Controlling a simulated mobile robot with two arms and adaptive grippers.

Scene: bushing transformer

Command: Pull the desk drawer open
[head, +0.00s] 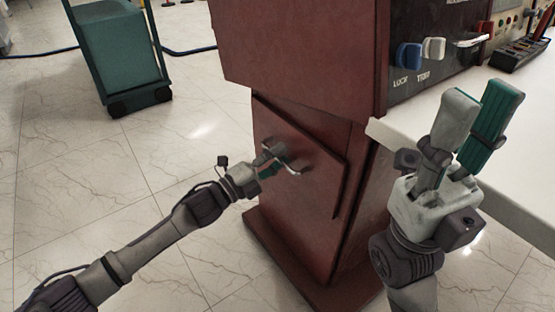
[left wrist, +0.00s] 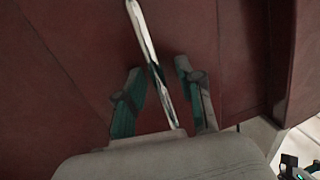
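The desk drawer (head: 311,186) is a dark red front panel in the pedestal, below the desk top, in the head view. It has a slim metal handle (head: 294,166), and its front edge stands slightly off the pedestal. My left gripper (head: 277,158) is at the handle. In the left wrist view the bright handle bar (left wrist: 147,38) runs between the two teal-padded fingers (left wrist: 160,68), with visible gaps beside it, so the gripper looks open around it. My right gripper (head: 483,92) is open and empty, pointing up beside the desk.
A white desk top (head: 510,150) with a rounded edge lies at the right, close to my right gripper. A control panel (head: 430,55) with blue and white knobs stands above it. A green cart (head: 120,50) is at the upper left.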

